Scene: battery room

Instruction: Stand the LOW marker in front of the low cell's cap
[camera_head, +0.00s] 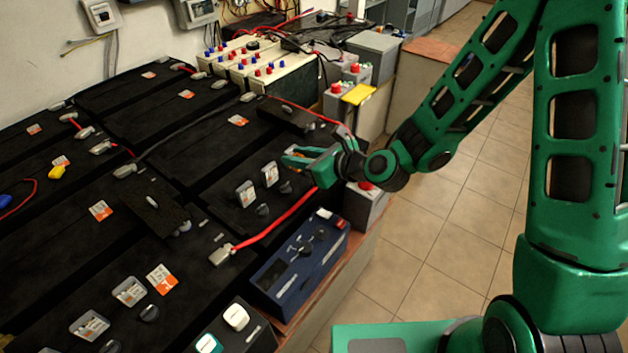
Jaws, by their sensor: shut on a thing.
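My gripper (300,161) is above the black battery block at the middle, just past a pair of clear-windowed fittings. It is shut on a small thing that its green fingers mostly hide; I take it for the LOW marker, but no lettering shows. Black round caps (262,210) and (285,187) sit in front of the fittings (245,193) and (270,173). A similar pair of fittings (130,291) with black caps (149,314) is on the nearer block. I cannot tell which cell is the low one.
A red cable (277,228) arches over the block's front end to a grey terminal. A blue case (298,264) stands at the front edge, and a black unit with pale knobs (240,335) is nearer. A yellow piece (358,94) lies on grey cells behind. Tiled floor is clear at right.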

